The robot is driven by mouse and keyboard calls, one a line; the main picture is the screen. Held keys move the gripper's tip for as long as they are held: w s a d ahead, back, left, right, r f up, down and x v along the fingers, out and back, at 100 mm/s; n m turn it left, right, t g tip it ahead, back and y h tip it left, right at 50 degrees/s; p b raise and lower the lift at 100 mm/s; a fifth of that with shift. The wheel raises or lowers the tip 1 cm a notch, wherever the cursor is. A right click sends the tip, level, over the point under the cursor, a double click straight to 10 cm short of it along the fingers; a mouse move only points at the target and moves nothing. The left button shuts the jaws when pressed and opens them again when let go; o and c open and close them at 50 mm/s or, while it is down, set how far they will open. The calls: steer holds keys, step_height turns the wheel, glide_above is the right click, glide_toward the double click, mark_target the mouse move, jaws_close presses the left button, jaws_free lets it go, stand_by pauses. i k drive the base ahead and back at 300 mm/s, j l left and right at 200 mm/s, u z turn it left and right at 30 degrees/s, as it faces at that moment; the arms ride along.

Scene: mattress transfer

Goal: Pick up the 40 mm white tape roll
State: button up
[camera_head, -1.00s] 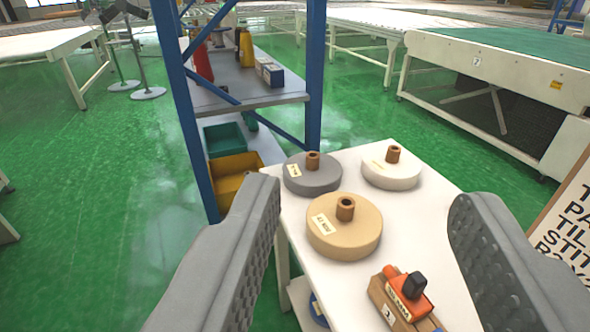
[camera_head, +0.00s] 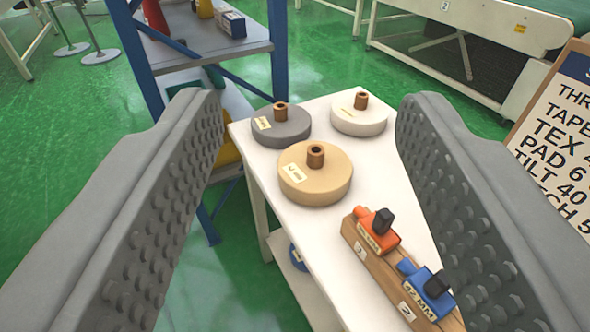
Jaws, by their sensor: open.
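The white tape roll (camera_head: 359,116) lies flat at the far right of a small white table, with a brown core standing up from its middle. It has a small label whose text is too small to read. My gripper (camera_head: 308,112) is open and empty, its two grey studded fingers wide apart at the left and right of the picture. The roll shows in the gap between the fingers, nearer the right one, and is farther away than the fingertips. No finger appears to touch it.
A grey roll (camera_head: 281,126) and a tan roll (camera_head: 315,174) lie beside it on the white table (camera_head: 383,182). A wooden block (camera_head: 385,268) holds orange and blue tools in front. A blue-post shelf (camera_head: 203,58) stands behind left, and a text board (camera_head: 552,140) stands right.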

mark_target(360, 113)
steer(key=z, duration=0.25)
steer(key=i+j+z, duration=0.15)
steer(key=j, duration=0.15)
steer(key=i+j+z, duration=0.1)
steer(key=j, duration=0.2)
steer(key=i+j+z, duration=0.4)
steer(key=j, duration=0.2)
steer(key=i+j+z, duration=0.15)
steer(key=j, duration=0.2)
steer(key=i+j+z, duration=0.2)
steer(key=j, duration=0.15)
steer(key=k, duration=0.05)
